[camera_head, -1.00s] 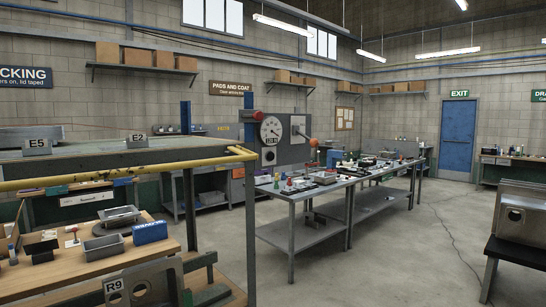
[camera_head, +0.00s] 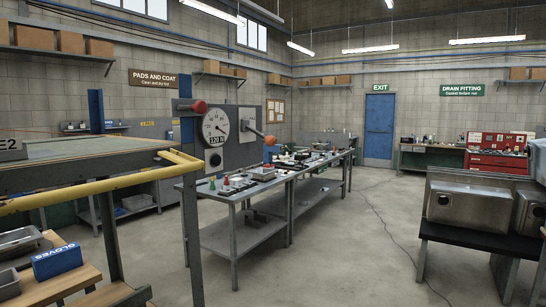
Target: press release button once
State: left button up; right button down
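A grey panel (camera_head: 245,122) stands at the left end of the long workbench. It carries a round white dial (camera_head: 216,127) with a small display reading about 120 N below it. A red knob (camera_head: 199,107) sticks out at its upper left, and a round black part (camera_head: 214,159) sits under the dial. An orange ball (camera_head: 270,141) ends a lever at the right. I cannot tell which of these is the release button; no label for it is readable. Neither of my grippers is in view.
The workbench (camera_head: 236,199) holds several small parts. A table with a yellow rail (camera_head: 95,187) stands at the near left, close to the panel. Steel sinks (camera_head: 468,203) sit on a black stand at right. Bare floor lies between; a cable (camera_head: 377,208) crosses it.

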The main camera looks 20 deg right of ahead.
aim_at(216, 160)
jog(key=z, duration=0.15)
jog(key=i, duration=1)
jog(key=u, duration=0.15)
